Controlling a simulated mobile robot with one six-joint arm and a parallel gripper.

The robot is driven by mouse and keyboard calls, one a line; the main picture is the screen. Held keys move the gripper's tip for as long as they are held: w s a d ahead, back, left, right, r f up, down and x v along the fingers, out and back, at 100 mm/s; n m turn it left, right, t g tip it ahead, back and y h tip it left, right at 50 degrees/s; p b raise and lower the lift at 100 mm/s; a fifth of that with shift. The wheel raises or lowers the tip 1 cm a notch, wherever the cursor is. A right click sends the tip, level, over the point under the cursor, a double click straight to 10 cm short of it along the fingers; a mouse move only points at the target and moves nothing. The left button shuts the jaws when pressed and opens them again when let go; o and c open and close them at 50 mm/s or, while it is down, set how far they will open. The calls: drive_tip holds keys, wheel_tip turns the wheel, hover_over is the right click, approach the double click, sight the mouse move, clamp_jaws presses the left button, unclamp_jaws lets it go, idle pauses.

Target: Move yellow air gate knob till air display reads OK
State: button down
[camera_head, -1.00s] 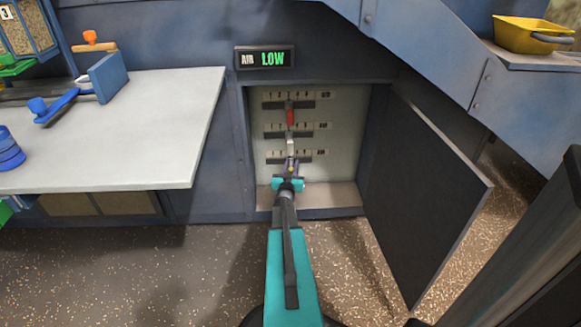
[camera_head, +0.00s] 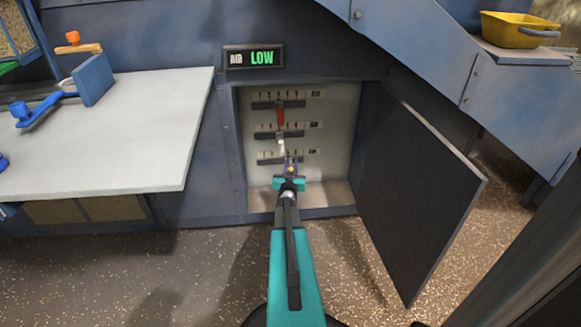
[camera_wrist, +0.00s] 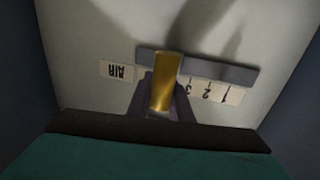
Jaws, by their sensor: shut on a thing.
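The air display (camera_head: 253,57) above the open cabinet reads LOW in green. Inside the cabinet are three slotted scales, one above another, with a red knob (camera_head: 280,117) on the top one and a white knob (camera_head: 281,146) on the middle one. The yellow air gate knob (camera_wrist: 166,82) is on the lowest scale, beside the AIR label (camera_wrist: 117,71) in the wrist view. My gripper (camera_head: 290,172) is shut on the yellow knob; its jaws (camera_wrist: 165,98) lie either side of it. The knob covers part of the scale, between 3 and AIR.
The cabinet door (camera_head: 420,190) stands open to the right. A light table (camera_head: 110,130) with blue parts is on the left. A yellow bin (camera_head: 514,30) sits on a ledge at upper right. Cabinet side walls are close around my gripper.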

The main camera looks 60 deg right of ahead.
drive_tip(key=shift+d, duration=0.1)
drive_tip(key=c, duration=1.6)
unclamp_jaws()
drive_tip(key=shift+w, duration=0.1)
drive_tip(key=shift+a, duration=0.25)
drive_tip(key=shift+p+v, duration=0.4)
drive_tip(key=shift+v, duration=0.45)
drive_tip(key=p+v, duration=0.3)
drive_tip(key=v, duration=0.9)
drive_tip(key=shift+f, duration=0.1)
